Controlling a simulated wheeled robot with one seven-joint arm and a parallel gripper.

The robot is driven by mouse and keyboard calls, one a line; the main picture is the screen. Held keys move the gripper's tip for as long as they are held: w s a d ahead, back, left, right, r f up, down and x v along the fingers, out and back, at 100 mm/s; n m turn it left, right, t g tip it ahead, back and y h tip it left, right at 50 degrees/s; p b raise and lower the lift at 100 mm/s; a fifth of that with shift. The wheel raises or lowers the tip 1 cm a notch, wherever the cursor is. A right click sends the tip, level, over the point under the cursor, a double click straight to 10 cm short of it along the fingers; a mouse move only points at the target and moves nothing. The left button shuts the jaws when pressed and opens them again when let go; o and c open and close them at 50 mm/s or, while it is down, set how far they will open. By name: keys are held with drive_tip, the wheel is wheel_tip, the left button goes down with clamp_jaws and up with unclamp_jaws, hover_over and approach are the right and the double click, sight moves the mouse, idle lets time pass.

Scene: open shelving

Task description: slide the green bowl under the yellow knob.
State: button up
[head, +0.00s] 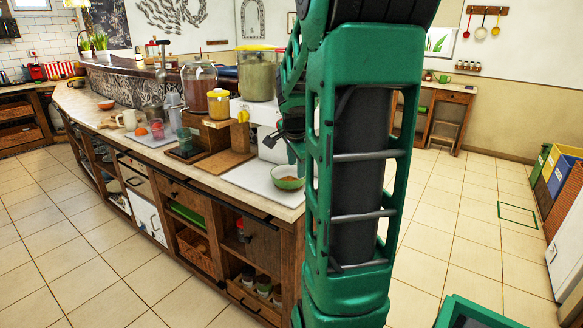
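The green bowl (288,178) stands upright on a white board near the counter's right end, with something tan-brown inside. The yellow knob (243,116) sticks out low on the front of a large clear dispenser (258,78) with a yellow lid and greenish contents. The knob is up and to the left of the bowl in the picture.
The white board (245,182) has bare room left of the bowl. A wooden board (222,164) lies beside it. The counter's front edge (225,192) is close to the bowl.

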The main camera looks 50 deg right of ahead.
sight(297, 182)
drive_tip(key=x, duration=1)
drive_tip(key=shift+w+d+f, duration=0.1)
drive_tip(key=shift+d+f, duration=0.05)
drive_tip(key=shift+f, duration=0.2)
drive_tip(key=shift+c, duration=0.3)
clamp_jaws()
